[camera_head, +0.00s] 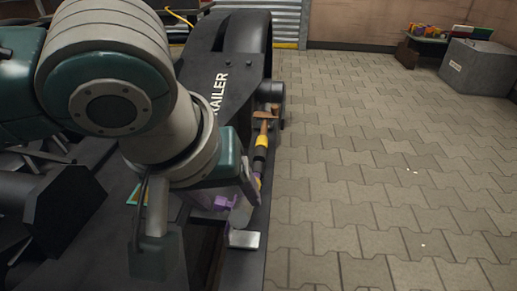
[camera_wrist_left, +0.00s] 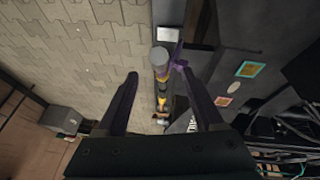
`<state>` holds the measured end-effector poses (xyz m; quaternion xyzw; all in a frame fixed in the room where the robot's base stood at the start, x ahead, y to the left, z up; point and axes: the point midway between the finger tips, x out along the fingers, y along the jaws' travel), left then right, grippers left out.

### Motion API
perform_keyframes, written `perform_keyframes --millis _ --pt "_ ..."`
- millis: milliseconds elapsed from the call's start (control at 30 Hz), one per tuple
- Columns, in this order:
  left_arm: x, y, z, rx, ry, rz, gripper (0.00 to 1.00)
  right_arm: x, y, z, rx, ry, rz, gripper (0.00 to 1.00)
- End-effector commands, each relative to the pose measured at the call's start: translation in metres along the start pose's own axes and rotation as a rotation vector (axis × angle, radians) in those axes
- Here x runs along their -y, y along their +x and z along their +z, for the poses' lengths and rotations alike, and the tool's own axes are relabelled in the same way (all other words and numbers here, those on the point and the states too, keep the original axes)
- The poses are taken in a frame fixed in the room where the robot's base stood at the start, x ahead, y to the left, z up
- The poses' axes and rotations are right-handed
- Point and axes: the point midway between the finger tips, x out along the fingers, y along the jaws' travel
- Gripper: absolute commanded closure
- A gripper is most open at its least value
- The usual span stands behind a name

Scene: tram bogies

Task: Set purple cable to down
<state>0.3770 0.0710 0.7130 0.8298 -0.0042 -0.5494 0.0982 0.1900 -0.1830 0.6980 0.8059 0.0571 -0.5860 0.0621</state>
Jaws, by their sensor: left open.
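In the left wrist view a purple piece (camera_wrist_left: 179,48) stands beside a grey round-ended cylinder (camera_wrist_left: 160,58), near the right fingertip. My left gripper (camera_wrist_left: 158,76) is open there, with the cylinder showing between its two dark purplish fingers. I cannot tell whether a finger touches the purple piece. My right gripper is not in view.
The dark bogie frame (camera_head: 236,80) lettered "RAILER" runs along the left. Paved floor (camera_head: 380,180) is clear at right; a grey box (camera_head: 478,68) stands far back.

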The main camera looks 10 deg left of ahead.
Motion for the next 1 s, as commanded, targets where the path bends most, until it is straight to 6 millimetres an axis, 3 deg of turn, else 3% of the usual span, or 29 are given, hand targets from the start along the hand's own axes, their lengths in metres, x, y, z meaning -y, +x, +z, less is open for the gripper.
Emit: perform_keyframes --millis 33,200,400,767,1000 --pt "0.001 0.015 0.002 0.000 0.001 -0.001 0.31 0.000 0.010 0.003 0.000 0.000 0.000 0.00" --pt "0.000 0.049 0.002 0.000 0.001 0.000 0.31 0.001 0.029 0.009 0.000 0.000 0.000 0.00" --pt "0.000 0.074 0.001 0.000 0.002 0.001 0.31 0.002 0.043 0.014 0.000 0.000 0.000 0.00" --pt "-0.001 0.079 0.000 0.000 0.003 0.002 0.31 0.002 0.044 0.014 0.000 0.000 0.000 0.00" --pt "-0.001 0.078 0.001 0.000 0.003 0.002 0.55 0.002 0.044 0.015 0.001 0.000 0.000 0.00"
